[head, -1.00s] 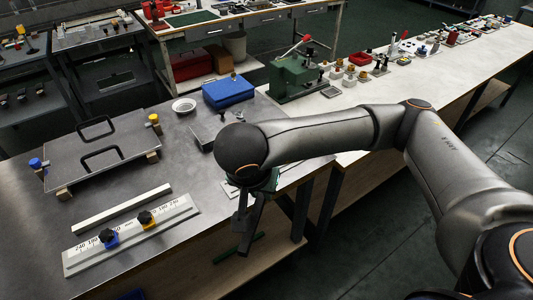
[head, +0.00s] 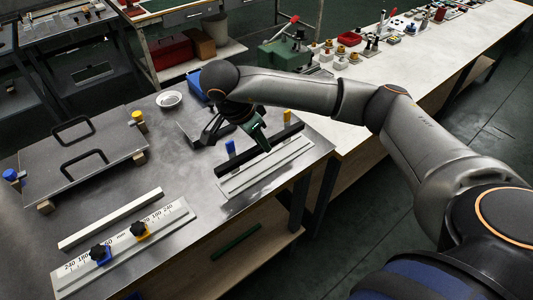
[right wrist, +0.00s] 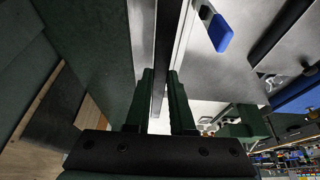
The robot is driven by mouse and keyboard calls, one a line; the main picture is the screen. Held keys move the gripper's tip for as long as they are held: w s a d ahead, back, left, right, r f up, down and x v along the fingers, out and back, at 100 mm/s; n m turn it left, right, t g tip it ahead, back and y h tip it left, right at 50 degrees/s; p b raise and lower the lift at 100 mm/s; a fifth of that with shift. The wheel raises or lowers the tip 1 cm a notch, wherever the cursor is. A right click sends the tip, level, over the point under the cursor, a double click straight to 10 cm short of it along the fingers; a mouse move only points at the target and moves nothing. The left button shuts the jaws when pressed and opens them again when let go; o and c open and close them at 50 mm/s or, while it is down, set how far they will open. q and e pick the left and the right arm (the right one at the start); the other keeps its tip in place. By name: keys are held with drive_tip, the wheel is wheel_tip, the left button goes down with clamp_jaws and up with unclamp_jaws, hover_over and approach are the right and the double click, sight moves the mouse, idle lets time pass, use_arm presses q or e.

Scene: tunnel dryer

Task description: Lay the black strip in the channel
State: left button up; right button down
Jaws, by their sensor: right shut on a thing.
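The black strip (head: 281,137) is in my right gripper (head: 258,140) in the head view, lying lengthwise along the rear side of the channel (head: 268,171). The channel is a long grey metal plate with a groove, near the table's right edge. In the right wrist view my right gripper (right wrist: 164,98) is shut on the dark strip (right wrist: 166,45), with pale metal on both sides of it. I cannot tell whether the strip touches the channel. My left gripper is not in view.
Behind the strip stand a blue piece (head: 231,148) and a yellow piece (head: 287,116). A white bar (head: 110,218) and a ruler plate (head: 125,246) with blue and yellow clamps lie at front left. A plate with two handles (head: 75,160) is farther back. Bare table lies between.

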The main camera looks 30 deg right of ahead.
drive_tip(key=d+f, duration=0.1)
drive_tip(key=w+f, duration=0.1)
drive_tip(key=shift+d+f+b, duration=0.35)
drive_tip(key=shift+d+f, duration=0.05)
drive_tip(key=shift+w+d+f, duration=0.3)
drive_tip(key=shift+w+f, duration=0.05)
drive_tip(key=x, duration=0.1)
drive_tip(key=p+x, duration=0.1)
drive_tip(key=x, duration=0.1)
drive_tip(key=shift+w+a+f, duration=0.1)
drive_tip(key=shift+a+f, duration=0.2)
drive_tip(key=shift+f, duration=0.15)
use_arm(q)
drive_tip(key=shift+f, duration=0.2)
